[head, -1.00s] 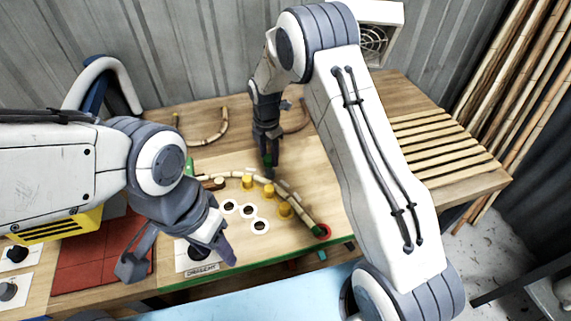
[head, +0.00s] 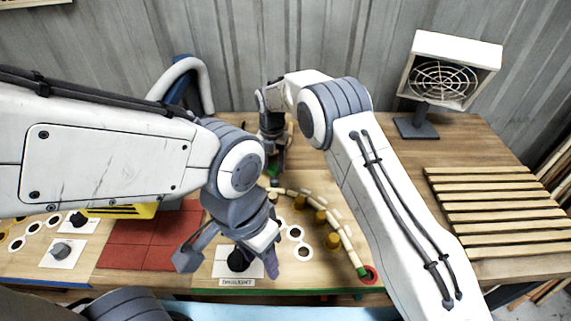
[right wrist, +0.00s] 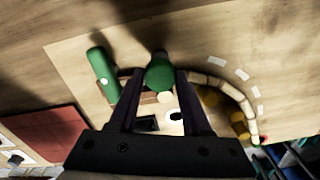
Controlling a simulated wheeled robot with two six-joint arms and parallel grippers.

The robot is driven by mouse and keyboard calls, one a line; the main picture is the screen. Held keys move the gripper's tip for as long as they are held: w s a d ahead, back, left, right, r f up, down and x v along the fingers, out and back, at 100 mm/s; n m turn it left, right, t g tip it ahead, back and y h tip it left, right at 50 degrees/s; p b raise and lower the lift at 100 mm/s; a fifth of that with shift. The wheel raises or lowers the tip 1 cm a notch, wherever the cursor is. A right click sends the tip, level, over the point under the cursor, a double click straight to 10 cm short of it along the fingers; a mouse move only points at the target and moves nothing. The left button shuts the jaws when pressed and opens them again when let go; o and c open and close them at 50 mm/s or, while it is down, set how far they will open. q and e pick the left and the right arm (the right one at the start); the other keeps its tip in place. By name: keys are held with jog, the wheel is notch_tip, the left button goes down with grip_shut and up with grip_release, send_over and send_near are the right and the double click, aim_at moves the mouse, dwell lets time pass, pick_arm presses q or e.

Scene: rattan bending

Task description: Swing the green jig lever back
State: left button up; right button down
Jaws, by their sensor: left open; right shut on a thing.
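My right gripper (right wrist: 158,100) is shut on the green knob of the jig lever (right wrist: 160,72), which sits between its fingertips in the right wrist view. In the head view my right gripper (head: 272,160) is at the back of the jig board, with a bit of green under it. The rest of the lever is mostly hidden. A jointed rattan strip (head: 347,243) curves past the gold pegs (head: 333,241) to a red ring (head: 369,275). My left gripper (head: 232,262) is open over a black knob (head: 238,262) on a white plate; I cannot tell whether it touches.
A green handle (right wrist: 103,75) stands left of the held knob. A red mat (head: 150,240) lies left on the bench. A slatted rack (head: 495,210) and a fan heater (head: 443,80) are to the right. My right arm crosses over the bench's right half.

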jog(key=shift+a+n, duration=0.3)
jog(key=shift+a, duration=0.25)
jog(key=shift+a, duration=0.1)
jog(key=c, duration=0.7)
grip_release()
jog(key=o, duration=0.3)
jog(key=shift+a, duration=0.1)
jog(key=shift+o, duration=0.2)
jog(key=shift+d, duration=0.2)
jog(key=shift+r, duration=0.1)
